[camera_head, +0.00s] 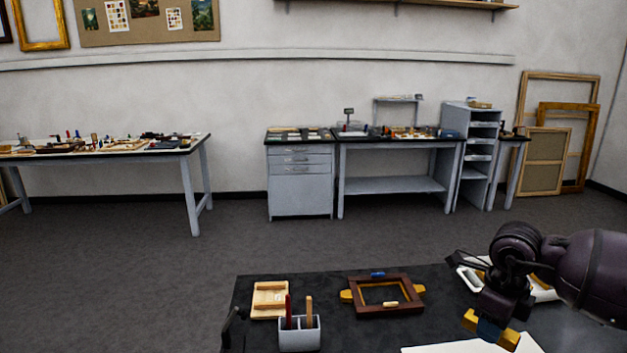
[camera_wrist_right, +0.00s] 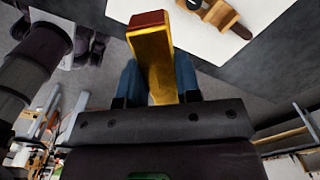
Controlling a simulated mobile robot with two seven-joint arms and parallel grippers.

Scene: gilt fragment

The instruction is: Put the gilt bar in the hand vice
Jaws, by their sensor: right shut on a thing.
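The gilt bar, yellow with a dark red end, is in my right gripper (camera_head: 490,330). In the right wrist view the bar (camera_wrist_right: 154,60) stands between the two blue fingers of that gripper (camera_wrist_right: 158,85), which is shut on it. In the head view the bar's gilt ends (camera_head: 506,340) stick out on both sides of the blue fingers, above the bench's right part. A wooden tool with a black knob (camera_wrist_right: 222,14), perhaps the hand vice, lies on a white surface at the top of the wrist view, apart from the bar. My left gripper is not in view.
The dark bench (camera_head: 340,335) carries a light wooden block (camera_head: 269,300), a grey holder (camera_head: 300,340) with upright handles, and a brown frame (camera_head: 384,308). A white sheet (camera_head: 450,348) lies at the front. A white tray (camera_head: 546,294) is partly behind my right arm.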

